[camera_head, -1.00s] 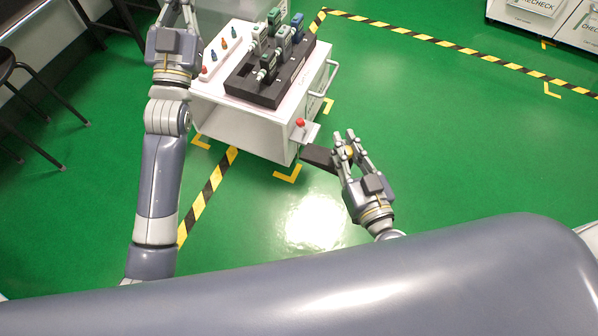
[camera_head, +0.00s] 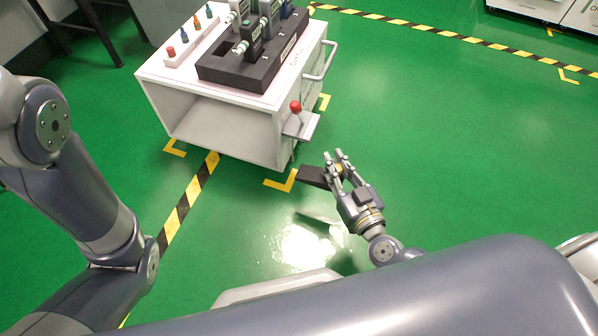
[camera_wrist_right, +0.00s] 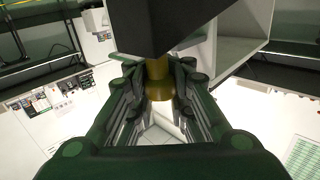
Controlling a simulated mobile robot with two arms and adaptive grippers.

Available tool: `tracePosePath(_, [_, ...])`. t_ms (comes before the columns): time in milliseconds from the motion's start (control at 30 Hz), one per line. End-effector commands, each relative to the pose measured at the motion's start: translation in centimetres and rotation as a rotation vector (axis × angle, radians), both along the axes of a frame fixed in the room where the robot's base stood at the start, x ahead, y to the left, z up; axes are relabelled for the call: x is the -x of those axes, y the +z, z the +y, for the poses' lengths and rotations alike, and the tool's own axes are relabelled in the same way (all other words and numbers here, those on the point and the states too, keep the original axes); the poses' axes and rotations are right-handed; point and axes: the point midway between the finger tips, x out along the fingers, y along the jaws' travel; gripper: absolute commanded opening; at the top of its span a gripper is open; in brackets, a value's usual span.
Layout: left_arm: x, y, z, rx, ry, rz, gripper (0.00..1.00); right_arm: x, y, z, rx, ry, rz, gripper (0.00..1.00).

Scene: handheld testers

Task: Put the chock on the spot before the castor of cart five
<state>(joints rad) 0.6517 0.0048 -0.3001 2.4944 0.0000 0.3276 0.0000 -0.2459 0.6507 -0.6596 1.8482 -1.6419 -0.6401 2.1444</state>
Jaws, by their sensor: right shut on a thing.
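The chock (camera_head: 312,178) is a dark wedge with a small yellow-brown grip. My right gripper (camera_head: 340,167) is shut on that grip, just right of the cart's near right corner. In the right wrist view the dark chock (camera_wrist_right: 175,22) fills the top and its grip (camera_wrist_right: 157,82) sits between the fingers. The white cart (camera_head: 270,140) stands on the floor; its number is not readable. I cannot make out its castor clearly under the near corner. A yellow corner mark (camera_head: 283,184) lies on the floor left of the chock. My left gripper is out of view; only its arm shows.
The cart top carries a black block (camera_head: 240,76) with testers and a strip of coloured bottles. Green floor (camera_head: 450,150) is clear to the right. Striped tape lies on the floor.

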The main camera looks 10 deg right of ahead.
Motion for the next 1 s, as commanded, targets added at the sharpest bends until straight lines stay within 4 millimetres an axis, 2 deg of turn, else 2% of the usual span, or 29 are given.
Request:
tracePosePath(133, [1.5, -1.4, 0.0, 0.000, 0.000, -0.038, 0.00, 0.0, -3.8, 0.0, 0.001, 0.000, 0.002, 0.00])
tracePosePath(400, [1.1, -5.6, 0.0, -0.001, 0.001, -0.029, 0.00, 0.0, -10.6, 0.0, 0.000, -0.001, 0.001, 0.00])
tracePosePath(600, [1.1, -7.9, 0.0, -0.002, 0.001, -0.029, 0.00, -0.1, -14.4, 0.0, 0.000, -0.001, -0.001, 0.00])
tracePosePath(667, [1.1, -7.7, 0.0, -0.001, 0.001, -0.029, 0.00, -1.7, -13.5, 0.3, -0.004, -0.003, -0.007, 0.00])
tracePosePath(900, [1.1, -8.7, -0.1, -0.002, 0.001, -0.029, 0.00, -6.7, -13.5, 1.1, -0.002, -0.002, -0.004, 0.00])
tracePosePath(1000, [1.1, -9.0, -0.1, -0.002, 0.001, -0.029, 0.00, -8.2, -13.4, 1.3, -0.001, -0.002, -0.003, 0.00])
